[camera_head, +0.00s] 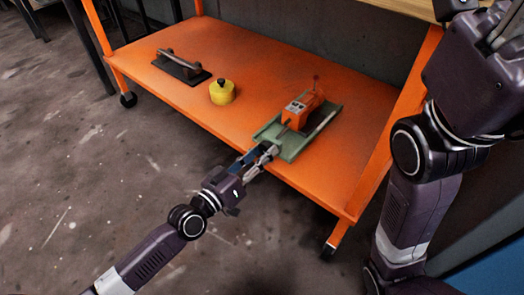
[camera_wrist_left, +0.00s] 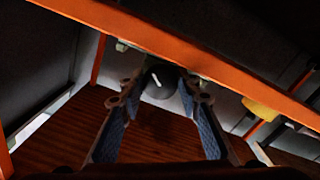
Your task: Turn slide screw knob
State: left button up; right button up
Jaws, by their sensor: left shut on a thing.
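An orange machine (camera_head: 303,107) stands on a green base plate (camera_head: 296,146) on the orange shelf. In the left wrist view, a dark round knob (camera_wrist_left: 160,82) with a white mark is between the fingertips of my left gripper (camera_wrist_left: 158,96). In the head view, my left gripper (camera_head: 268,153) reaches the near left edge of the base plate, and its fingers hide the knob there. The left gripper is shut on the knob. My right arm rises at the right edge. Its gripper (camera_head: 500,28) is partly cut off at the top right corner, and its fingers are unclear.
The orange cart shelf (camera_head: 225,60) holds a yellow round object (camera_head: 222,93) with a black top and a dark flat tool (camera_head: 183,67) with a handle. Orange posts stand at the shelf's corners. A wooden top is above. Open concrete floor (camera_head: 60,180) lies in front.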

pick_arm(q)
jog(key=o, duration=1.2)
jog(key=shift+c, duration=0.2)
